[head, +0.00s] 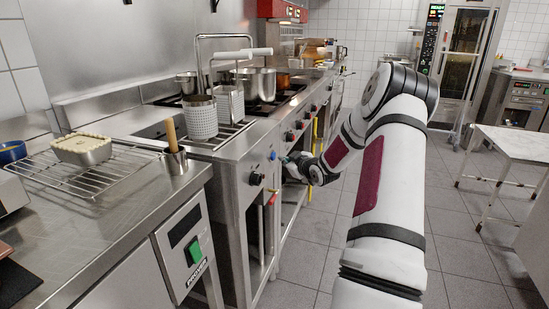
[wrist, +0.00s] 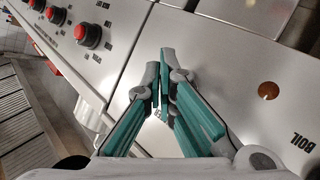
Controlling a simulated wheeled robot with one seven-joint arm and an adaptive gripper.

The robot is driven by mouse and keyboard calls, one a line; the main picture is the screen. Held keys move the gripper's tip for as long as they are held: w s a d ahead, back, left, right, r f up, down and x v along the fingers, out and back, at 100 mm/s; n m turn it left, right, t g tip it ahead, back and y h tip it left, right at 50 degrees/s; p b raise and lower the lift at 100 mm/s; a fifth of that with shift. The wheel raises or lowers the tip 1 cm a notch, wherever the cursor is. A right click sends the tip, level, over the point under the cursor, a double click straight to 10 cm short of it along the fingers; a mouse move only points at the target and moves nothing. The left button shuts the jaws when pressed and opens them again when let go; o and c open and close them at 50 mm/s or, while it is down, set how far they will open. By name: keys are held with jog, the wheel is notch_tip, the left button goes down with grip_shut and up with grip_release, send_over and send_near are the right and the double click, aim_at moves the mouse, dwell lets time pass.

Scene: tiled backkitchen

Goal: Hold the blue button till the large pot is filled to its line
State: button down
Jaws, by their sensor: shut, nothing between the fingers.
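A small blue button (head: 273,155) shows on the steel front panel of the cooking line in the head view, just left of my gripper (head: 284,160). In the wrist view my gripper (wrist: 166,56) is shut and empty, its teal fingers together in front of the pale panel. The blue button does not show in the wrist view; I cannot tell whether the fingertips touch it. A large steel pot (head: 256,83) stands on the stove at the back. Its fill line and water level cannot be seen.
Red knobs (wrist: 88,35) line the panel in the wrist view, and a round brown spot (wrist: 268,90) sits near the word BOIL. A black knob (head: 256,179) is left of my gripper. Perforated baskets (head: 203,118) stand above the panel. The tiled floor is clear.

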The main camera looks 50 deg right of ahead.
jog(key=shift+w, duration=0.1)
jog(key=shift+w+a, duration=0.2)
jog(key=shift+w, duration=0.1)
jog(key=shift+w+a+b, duration=0.2)
jog(key=shift+w+b, duration=0.2)
jog(key=shift+w, duration=0.1)
dwell(7.1)
